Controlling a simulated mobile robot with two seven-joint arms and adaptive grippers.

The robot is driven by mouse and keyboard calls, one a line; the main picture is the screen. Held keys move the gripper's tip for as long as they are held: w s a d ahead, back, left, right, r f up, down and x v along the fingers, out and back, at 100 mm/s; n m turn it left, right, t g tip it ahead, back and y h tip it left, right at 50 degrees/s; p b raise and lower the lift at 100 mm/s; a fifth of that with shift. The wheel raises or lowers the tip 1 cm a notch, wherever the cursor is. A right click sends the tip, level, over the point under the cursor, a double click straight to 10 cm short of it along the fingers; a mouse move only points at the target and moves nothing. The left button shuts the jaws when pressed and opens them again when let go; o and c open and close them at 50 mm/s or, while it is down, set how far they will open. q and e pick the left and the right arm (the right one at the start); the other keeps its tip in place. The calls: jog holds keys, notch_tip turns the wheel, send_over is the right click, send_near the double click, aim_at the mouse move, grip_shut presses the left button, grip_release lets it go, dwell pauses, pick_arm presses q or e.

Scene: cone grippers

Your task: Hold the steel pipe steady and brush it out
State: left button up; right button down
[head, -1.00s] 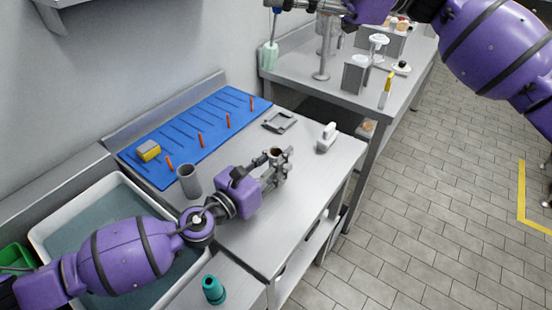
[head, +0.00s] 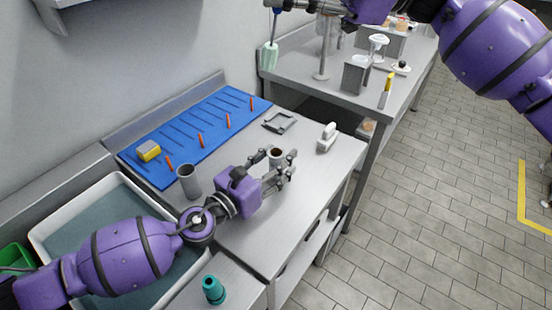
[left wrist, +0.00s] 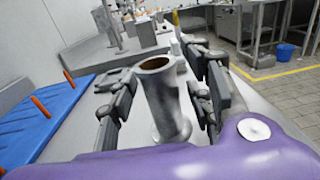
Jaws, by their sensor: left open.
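The steel pipe (head: 277,153), a short grey tube with a brown-stained inside, stands upright on the steel table. My left gripper (head: 278,165) is open, with its fingers apart on either side of the pipe. In the left wrist view the pipe (left wrist: 165,105) stands between the spread fingers (left wrist: 163,95), with gaps showing beside it. My right gripper (head: 277,6), at the top edge of the head view, is shut on the handle of a brush. The brush (head: 269,55) hangs with its pale teal head down, away from the pipe.
A second grey cylinder (head: 188,182) stands left of my left gripper. A blue mat (head: 215,118) with orange pegs carries a yellow-grey block (head: 148,151). A metal frame (head: 279,122) and white object (head: 328,137) lie behind. A water basin (head: 42,232) and teal bottle (head: 213,290) are at front left.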

pick_arm(q)
jog(key=shift+s, duration=0.1)
jog(key=shift+v, duration=0.8)
jog(key=shift+d, duration=0.1)
dwell(0.4)
jog(key=shift+x, duration=0.85)
grip_shut()
